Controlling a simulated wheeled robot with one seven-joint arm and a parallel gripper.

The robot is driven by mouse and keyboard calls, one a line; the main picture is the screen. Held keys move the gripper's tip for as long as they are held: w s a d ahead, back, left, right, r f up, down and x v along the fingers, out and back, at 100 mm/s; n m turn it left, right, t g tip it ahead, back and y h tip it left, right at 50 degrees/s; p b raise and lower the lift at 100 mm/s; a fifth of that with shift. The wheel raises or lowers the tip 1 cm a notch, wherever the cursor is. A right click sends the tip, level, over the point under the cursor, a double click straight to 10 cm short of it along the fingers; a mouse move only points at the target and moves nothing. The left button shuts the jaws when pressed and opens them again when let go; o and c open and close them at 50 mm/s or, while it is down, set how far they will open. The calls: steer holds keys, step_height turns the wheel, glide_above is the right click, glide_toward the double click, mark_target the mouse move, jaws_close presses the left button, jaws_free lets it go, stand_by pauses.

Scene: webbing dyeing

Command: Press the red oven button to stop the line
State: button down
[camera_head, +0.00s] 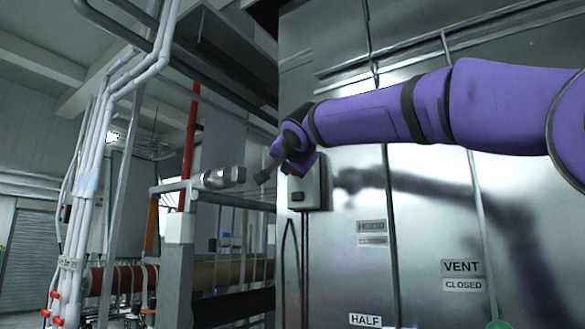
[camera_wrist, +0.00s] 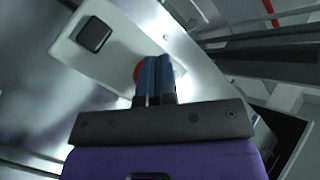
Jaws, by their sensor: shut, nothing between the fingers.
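A pale control box (camera_head: 313,188) hangs on the steel oven wall, with a dark square button (camera_head: 297,196) on its face. In the wrist view the box (camera_wrist: 122,40) is close, with the dark square button (camera_wrist: 95,35) at upper left. The red button (camera_wrist: 138,72) shows as a red edge, mostly hidden behind my fingers. My gripper (camera_wrist: 155,62) is shut and empty, its blue fingertips overlapping the red button in the picture. I cannot tell whether they touch it. In the head view my wrist is at the box and hides its upper part.
The oven wall (camera_head: 430,225) fills the right side, with VENT (camera_head: 461,267) and HALF (camera_head: 365,320) labels. A metal frame (camera_head: 178,270) with rollers and a silver cylinder (camera_head: 218,178) stands left of the box. Pale pipes (camera_head: 85,190) run up further left.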

steer(key=shift+s+a, duration=0.6)
steer(key=shift+s, duration=0.2)
steer(key=shift+s+a, duration=0.8)
steer(key=shift+s, duration=0.2)
steer(key=shift+s+a, duration=0.75)
steer(key=shift+s, duration=0.2)
